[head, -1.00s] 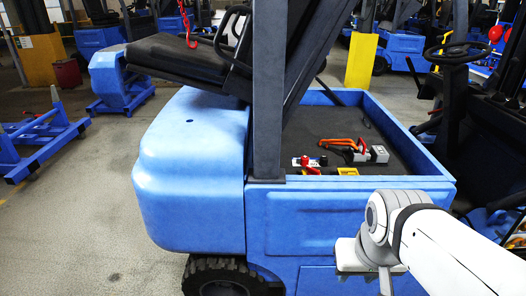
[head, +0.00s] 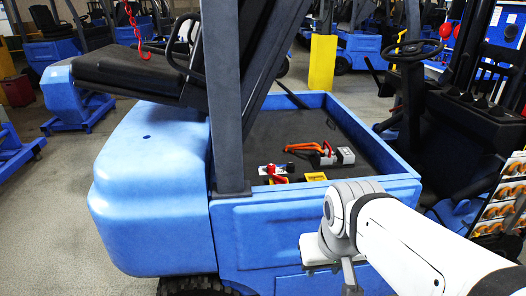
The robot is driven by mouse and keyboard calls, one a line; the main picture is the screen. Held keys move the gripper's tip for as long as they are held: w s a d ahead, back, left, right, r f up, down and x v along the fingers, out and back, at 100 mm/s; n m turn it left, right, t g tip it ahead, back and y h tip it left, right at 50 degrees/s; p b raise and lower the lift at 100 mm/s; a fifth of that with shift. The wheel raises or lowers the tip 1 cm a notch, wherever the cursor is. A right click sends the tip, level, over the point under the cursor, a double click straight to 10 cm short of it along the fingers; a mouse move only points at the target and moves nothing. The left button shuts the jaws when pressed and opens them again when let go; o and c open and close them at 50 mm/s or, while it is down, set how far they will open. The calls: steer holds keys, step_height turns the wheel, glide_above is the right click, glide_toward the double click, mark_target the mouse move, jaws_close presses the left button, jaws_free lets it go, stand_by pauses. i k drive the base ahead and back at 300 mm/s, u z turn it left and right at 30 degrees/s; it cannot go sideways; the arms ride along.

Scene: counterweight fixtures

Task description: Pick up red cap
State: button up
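Small objects lie on the dark floor of a blue open bay in the vehicle in front of me. At the bay's near left, a small red piece (head: 271,170), which may be the red cap, sits at a white and black part (head: 288,168). More red shows just below it; the shapes are too small to tell apart. My arm reaches in from the lower right, outside the bay's near wall. My gripper (head: 347,276) is only partly in view at the bottom, below and to the right of the red piece. Its fingertips are cut off or hidden.
An orange-handled tool (head: 304,147), a grey-white block (head: 345,155) and a yellow block (head: 315,177) lie near the red piece. The bay's blue wall (head: 385,190) and a dark upright post (head: 228,100) border the area. A rack (head: 505,205) stands at right.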

mark_target(271, 167)
steer(key=i, duration=1.3)
steer(key=u, duration=0.05)
